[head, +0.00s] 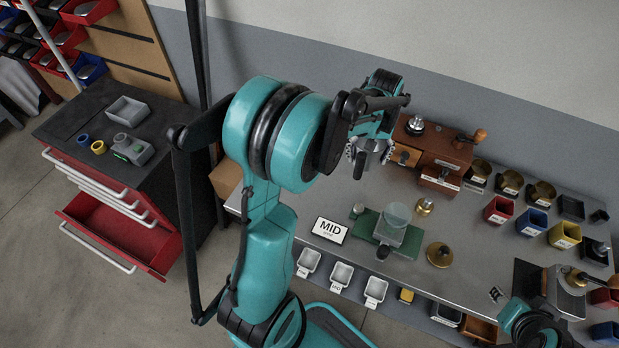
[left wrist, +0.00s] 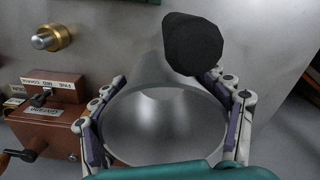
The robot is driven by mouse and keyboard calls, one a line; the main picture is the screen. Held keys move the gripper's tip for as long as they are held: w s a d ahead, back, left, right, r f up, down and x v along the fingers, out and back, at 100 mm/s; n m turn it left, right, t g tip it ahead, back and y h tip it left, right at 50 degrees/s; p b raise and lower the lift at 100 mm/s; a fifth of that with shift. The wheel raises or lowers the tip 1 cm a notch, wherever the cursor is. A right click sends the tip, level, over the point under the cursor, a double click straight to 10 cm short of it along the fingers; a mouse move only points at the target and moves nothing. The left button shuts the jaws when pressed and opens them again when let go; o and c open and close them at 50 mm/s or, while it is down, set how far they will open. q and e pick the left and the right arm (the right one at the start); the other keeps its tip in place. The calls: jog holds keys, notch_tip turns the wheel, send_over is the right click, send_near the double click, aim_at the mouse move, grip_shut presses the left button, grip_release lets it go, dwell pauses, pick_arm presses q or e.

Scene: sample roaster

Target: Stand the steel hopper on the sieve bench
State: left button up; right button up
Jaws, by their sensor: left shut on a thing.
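The steel hopper (left wrist: 165,125) is a round grey metal piece with a wide open mouth in the left wrist view. My left gripper (head: 369,158) is shut on it, with a finger on either side of the rim. In the head view the gripper is over the back of the grey metal-topped bench (head: 460,285), left of a wooden box grinder, and mostly hides the hopper. A black cylinder (left wrist: 193,45) shows by the hopper's rim; I cannot tell whether it is attached.
The wooden grinder (head: 440,158) stands beside the left gripper. A red tool cabinet (head: 120,235) stands left with an open drawer.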

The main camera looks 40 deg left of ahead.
pick_arm(q)
jog(key=shift+n, duration=0.3)
jog(key=s+a+f+b, duration=0.1)
jog(key=s+a+f, duration=0.1)
jog(key=a, duration=0.1)
jog(key=s+a+f+b, duration=0.1)
jog(key=s+a+f, duration=0.1)
jog(key=a+f, duration=0.1)
jog(key=s+a+f+b, duration=0.1)
jog(key=a+f, duration=0.1)
jog(key=a, duration=0.3)
jog(key=shift+s+f+b, duration=0.4)
notch_tip(320, 180, down, 4)
jog(key=shift+f+b, duration=0.1)
jog(key=shift+b, duration=0.85)
jog(key=o, duration=1.5)
jog(key=shift+o, duration=0.2)
